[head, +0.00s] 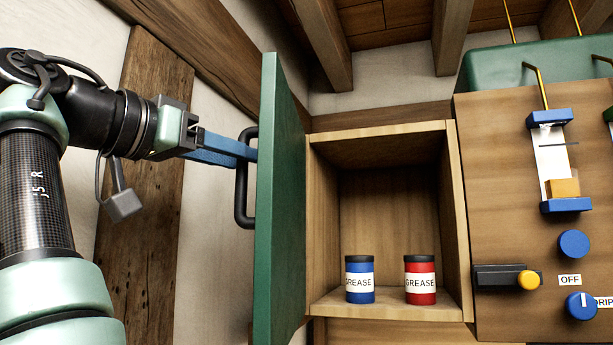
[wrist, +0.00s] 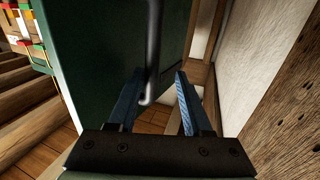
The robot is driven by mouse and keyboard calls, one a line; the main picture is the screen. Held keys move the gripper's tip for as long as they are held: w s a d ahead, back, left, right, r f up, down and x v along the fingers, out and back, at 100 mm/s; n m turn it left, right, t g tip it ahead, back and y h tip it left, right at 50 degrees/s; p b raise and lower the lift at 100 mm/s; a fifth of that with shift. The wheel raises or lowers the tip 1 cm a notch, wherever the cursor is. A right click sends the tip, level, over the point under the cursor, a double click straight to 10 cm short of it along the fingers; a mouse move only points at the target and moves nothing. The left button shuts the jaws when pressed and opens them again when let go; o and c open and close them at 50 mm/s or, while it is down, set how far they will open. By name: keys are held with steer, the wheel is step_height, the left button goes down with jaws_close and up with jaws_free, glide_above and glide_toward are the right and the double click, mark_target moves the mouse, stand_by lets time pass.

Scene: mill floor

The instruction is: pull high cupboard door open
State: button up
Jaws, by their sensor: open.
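The green cupboard door (head: 281,200) stands swung wide open on the left side of the wooden cupboard (head: 455,200). Its black bar handle (head: 241,195) is on the door's left-facing side. My gripper (head: 248,154) reaches the handle from the left, with its blue fingers beside the handle's upper part. In the wrist view, the fingers of my gripper (wrist: 158,92) are apart, and the dark handle (wrist: 153,55) shows between them, closer to the left finger. The door (wrist: 95,60) fills the left and middle of that view. I cannot tell whether a finger touches the handle or door.
A blue grease can (head: 360,280) and a red grease can (head: 420,280) stand on the cupboard floor. A panel (head: 500,220) with blue knobs (head: 574,244) is to the right. A wooden post (head: 150,150) and pale wall are behind my arm.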

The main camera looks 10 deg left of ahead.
steer(key=b+v, duration=0.3)
steer(key=v, duration=0.3)
steer(key=shift+s, duration=0.4)
steer(key=shift+a, duration=0.15)
